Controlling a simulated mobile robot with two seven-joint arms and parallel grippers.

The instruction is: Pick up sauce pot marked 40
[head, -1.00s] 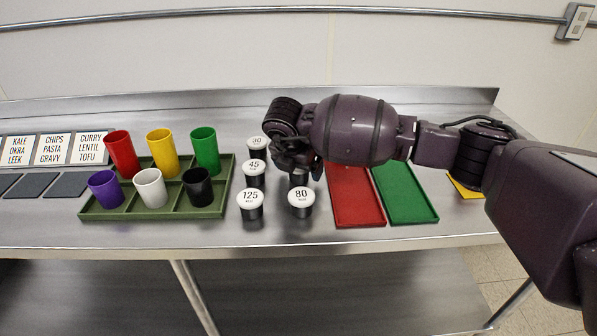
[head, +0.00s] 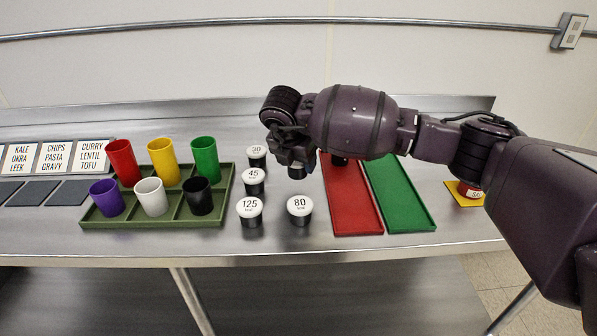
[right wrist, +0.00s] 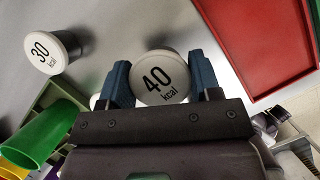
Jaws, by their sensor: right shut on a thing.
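The sauce pot marked 40 (right wrist: 158,78) shows in the right wrist view, its white lid facing the camera between two blue fingertips. My right gripper (right wrist: 158,84) is shut on it. In the head view, my right gripper (head: 296,160) hides most of this pot; only its dark lower part (head: 297,173) shows, and it appears slightly above the table. My left gripper is not in view.
Pots marked 30 (head: 256,152), 45 (head: 253,176), 125 (head: 250,206) and 80 (head: 300,205) stand close by. A green divided tray (head: 150,219) with coloured cups is left; red (head: 352,215) and green (head: 405,200) trays are right.

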